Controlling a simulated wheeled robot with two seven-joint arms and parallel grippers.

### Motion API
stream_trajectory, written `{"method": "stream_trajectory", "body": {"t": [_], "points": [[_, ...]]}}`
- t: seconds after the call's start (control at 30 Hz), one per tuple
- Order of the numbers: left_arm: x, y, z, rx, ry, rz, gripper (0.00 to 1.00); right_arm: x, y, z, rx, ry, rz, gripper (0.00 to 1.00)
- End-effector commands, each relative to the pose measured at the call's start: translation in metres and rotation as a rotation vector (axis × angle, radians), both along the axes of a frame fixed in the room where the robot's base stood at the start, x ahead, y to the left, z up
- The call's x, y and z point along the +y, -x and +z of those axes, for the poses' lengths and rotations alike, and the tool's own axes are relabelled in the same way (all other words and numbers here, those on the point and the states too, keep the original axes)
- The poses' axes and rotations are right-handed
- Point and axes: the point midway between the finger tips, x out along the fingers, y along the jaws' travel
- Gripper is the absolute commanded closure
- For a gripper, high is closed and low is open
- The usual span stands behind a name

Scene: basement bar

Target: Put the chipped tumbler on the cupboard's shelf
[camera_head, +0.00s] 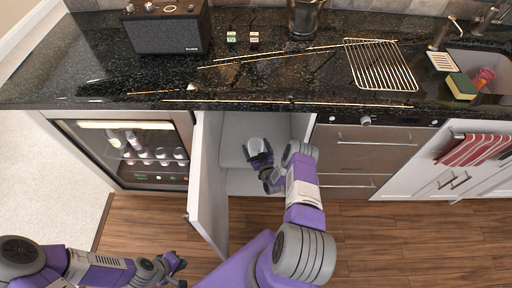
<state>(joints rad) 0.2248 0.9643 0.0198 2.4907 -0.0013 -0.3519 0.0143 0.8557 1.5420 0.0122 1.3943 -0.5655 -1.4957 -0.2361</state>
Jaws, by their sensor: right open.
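The cupboard stands open under the counter, with its white door (207,188) swung out to the left. Its pale shelf (234,152) shows inside. My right gripper (259,149) reaches into the cupboard opening and is open. A pale grey rounded shape shows at its fingers; I cannot tell whether this is the chipped tumbler or part of the gripper. No chip can be made out. My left gripper (180,264) is low in front, left of the door and away from the cupboard; its jaw opening is too small to tell.
A glass-front fridge (139,153) with bottles is left of the cupboard, and drawers (362,150) are right of it. On the counter are a speaker (168,31), a dark vessel (303,19), a wire rack (381,66) and a sponge (461,86). The wooden floor in front is clear.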

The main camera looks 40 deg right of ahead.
Motion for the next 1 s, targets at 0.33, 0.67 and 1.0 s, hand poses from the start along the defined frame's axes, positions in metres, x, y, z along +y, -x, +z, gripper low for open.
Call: {"method": "stream_trajectory", "body": {"t": [0.33,0.67,1.0], "points": [[0.0,0.0,0.017,0.0,0.0,0.0,1.0,0.011,0.035,0.005,0.004,-0.002,-0.002,0.0],[0.0,0.0,0.038,0.0,0.0,0.0,1.0,0.031,0.098,0.004,0.003,-0.002,0.0,0.0],[0.0,0.0,0.041,0.0,0.0,0.0,1.0,0.037,0.115,0.003,-0.001,0.0,0.0,0.0]]}}
